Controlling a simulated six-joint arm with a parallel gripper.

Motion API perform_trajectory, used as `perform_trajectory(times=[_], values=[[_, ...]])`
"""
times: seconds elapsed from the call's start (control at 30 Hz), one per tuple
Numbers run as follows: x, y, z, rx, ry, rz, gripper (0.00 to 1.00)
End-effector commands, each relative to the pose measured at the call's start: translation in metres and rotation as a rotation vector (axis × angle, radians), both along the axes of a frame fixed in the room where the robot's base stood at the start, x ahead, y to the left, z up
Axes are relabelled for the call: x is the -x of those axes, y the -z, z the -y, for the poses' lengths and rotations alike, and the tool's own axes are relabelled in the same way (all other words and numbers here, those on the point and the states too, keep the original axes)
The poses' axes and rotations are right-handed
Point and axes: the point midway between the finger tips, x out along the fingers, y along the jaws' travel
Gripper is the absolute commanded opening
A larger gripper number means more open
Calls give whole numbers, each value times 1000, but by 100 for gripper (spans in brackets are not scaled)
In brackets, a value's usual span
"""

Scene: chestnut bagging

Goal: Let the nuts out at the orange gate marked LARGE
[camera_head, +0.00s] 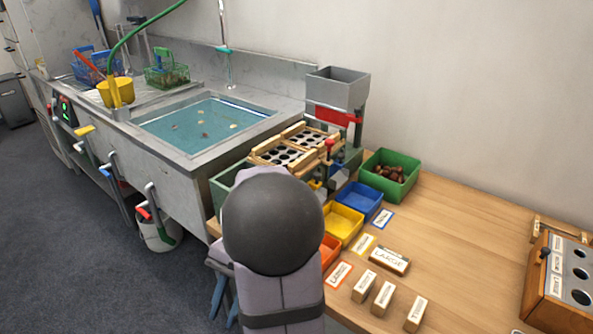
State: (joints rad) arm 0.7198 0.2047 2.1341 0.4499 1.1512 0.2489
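The sorting machine (283,153) stands on the table's left end, with a perforated wooden-framed deck and a grey hopper (337,88) above. Yellow and blue parts show at its outlet side. The orange gate is not visible; my arm covers that part of the machine. An orange bin (331,248) is partly hidden behind my arm, beside an orange-edged LARGE card (339,275). My gripper (225,302) is at the lower left of my arm, partly hidden. Its two blue fingers look apart, with floor showing between them, away from the machine.
A yellow bin (343,223), a blue bin (361,198) and a green bin (391,175) of brown nuts line the table. A LARGE block (388,261) and several smaller blocks lie in front. A holed box (563,277) stands right. The sink (205,124) is left.

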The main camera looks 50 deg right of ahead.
Motion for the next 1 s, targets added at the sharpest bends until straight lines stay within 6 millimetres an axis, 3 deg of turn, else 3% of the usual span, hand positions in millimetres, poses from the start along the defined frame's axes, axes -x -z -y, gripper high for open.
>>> perform_trajectory(times=[0.03,0.23,0.4,0.6,0.7,0.83,1.0], values=[[-3,-34,20,-55,120,-4,22],[-9,-115,97,-288,536,31,22],[7,-175,166,-472,820,104,22],[38,-185,229,-658,1127,119,22],[52,-186,250,-728,1231,124,22],[63,-187,265,-780,1306,130,22],[66,-185,269,-795,1327,130,22]])
